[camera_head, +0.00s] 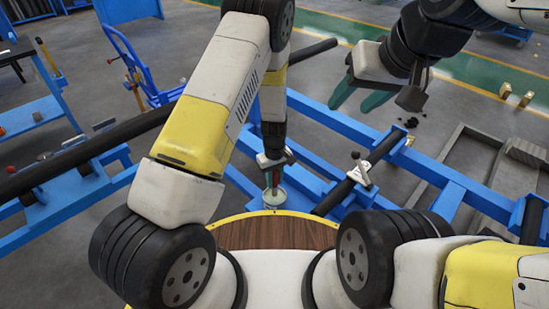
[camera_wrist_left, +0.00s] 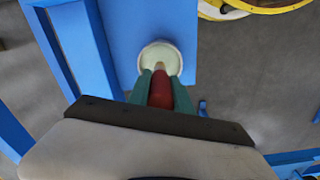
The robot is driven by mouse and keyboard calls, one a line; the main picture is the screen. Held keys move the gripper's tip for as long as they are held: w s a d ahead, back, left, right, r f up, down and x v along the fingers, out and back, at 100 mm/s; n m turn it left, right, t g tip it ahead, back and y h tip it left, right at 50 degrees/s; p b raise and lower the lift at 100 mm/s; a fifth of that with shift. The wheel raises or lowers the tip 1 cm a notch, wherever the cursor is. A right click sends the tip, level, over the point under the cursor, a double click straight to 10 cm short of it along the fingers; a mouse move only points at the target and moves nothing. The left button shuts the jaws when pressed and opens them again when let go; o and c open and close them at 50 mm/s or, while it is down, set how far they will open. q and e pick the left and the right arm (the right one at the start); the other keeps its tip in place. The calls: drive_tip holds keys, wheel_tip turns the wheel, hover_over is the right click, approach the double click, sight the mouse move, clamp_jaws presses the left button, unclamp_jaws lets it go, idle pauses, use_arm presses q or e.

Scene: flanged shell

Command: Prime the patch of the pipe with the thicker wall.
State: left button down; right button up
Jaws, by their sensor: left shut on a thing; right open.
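My left gripper (camera_head: 272,179) is shut on a red-handled brush (camera_wrist_left: 161,92), pointing down at a small pot (camera_head: 279,199) of pale liquid. In the left wrist view the pot (camera_wrist_left: 147,53) stands on a blue plate, and the brush tip overlaps its near rim; I cannot tell whether it dips in. A long dark pipe (camera_head: 150,120) crosses the left side, partly behind my left arm. A shorter dark pipe (camera_head: 338,193) lies under a clamp on the blue frame. Wall thickness and any patch cannot be made out. My right gripper (camera_head: 361,97) is open and empty above the frame.
Blue frame beams (camera_head: 440,170) run across the right. A clamp (camera_head: 360,168) stands up from the shorter pipe. Another dark pipe end (camera_head: 532,217) shows at the right edge. A grey tray (camera_head: 475,150) and small brass blocks (camera_head: 505,90) lie on the floor.

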use_arm(q)
drive_tip(key=shift+f, duration=0.6)
idle(1.4)
drive_tip(key=shift+r, duration=3.55)
